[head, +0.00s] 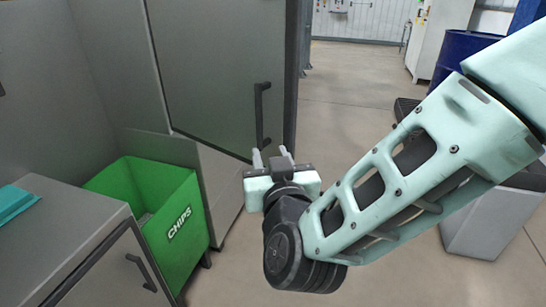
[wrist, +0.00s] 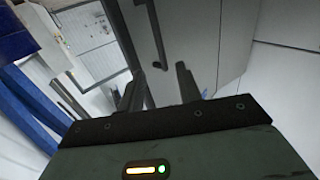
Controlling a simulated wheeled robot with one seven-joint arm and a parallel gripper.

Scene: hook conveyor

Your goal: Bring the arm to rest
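My gripper (head: 271,157) is in the middle of the head view, at the end of my pale green arm, which reaches in from the upper right. Its two fingers point up and away from the head camera and stand apart. In the wrist view the fingers (wrist: 159,88) also stand apart with nothing between them. The gripper is open and empty. In the head view it appears in front of the lower edge of a grey cabinet door; the gap to the door cannot be told.
The grey door (head: 208,70) has a dark handle (head: 262,112). A green CHIPS bin (head: 186,225) stands at left, beside a grey cabinet (head: 75,245) with a teal item (head: 14,203) on top. A blue drum (head: 458,58) stands at the back right. Floor (head: 345,85) is clear behind my arm.

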